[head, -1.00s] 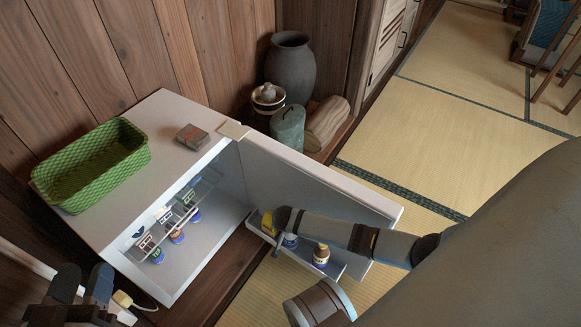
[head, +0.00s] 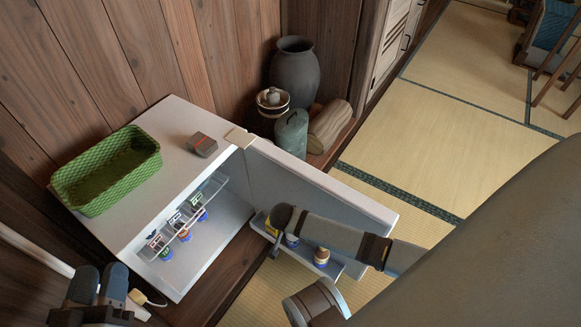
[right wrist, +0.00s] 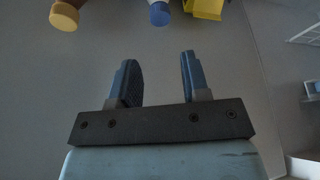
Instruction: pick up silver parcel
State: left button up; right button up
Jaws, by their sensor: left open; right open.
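A small grey box with a reddish band (head: 202,144) lies on top of the open white fridge; it is the only parcel-like thing I see, and I cannot tell that it is silver. My left gripper (head: 98,285) is open and empty at the lower left, in front of the fridge and well apart from the box.
The fridge door (head: 320,190) stands open, its shelf holding bottles and a yellow carton (right wrist: 205,8). Small jars (head: 183,234) stand inside the fridge. A green basket (head: 108,172) sits on top.

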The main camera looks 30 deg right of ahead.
aim_at(202, 144)
jog(key=k+j, duration=0.75)
jog(key=k, duration=0.15)
